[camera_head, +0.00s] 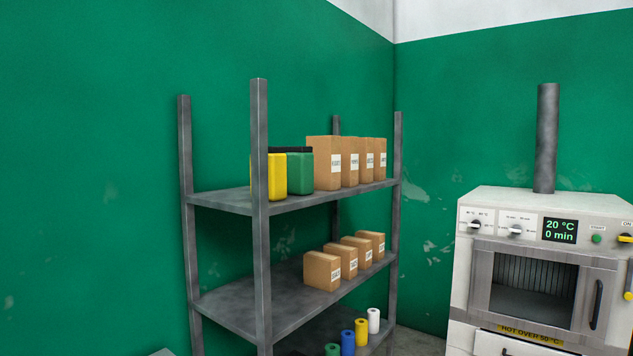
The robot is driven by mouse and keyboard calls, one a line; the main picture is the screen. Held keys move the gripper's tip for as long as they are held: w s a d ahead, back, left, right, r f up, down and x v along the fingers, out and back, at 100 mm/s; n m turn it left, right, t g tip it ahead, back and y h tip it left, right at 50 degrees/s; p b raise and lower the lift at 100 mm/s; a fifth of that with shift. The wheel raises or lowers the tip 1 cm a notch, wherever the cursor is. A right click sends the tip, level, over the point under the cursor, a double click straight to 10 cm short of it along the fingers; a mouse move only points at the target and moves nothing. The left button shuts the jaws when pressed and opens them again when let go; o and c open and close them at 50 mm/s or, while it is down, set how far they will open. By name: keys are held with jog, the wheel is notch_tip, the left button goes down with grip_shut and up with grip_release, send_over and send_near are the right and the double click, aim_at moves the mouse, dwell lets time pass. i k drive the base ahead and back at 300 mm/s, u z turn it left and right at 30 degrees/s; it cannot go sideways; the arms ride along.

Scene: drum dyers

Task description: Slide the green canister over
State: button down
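The green canister (300,174) has a black top and stands upright on the top shelf of a grey metal rack. A yellow canister (278,177) stands just to its left, partly behind the rack's front post. A cardboard box stands close on its right, and I cannot tell whether they touch. My gripper is not in view.
More boxes and colored rolls sit lower. A white oven (542,205) stands right.

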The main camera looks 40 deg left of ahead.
aim_at(299, 160)
jog(key=z, duration=0.05)
jog(key=i, duration=2.8)
jog(key=u, duration=2.35)
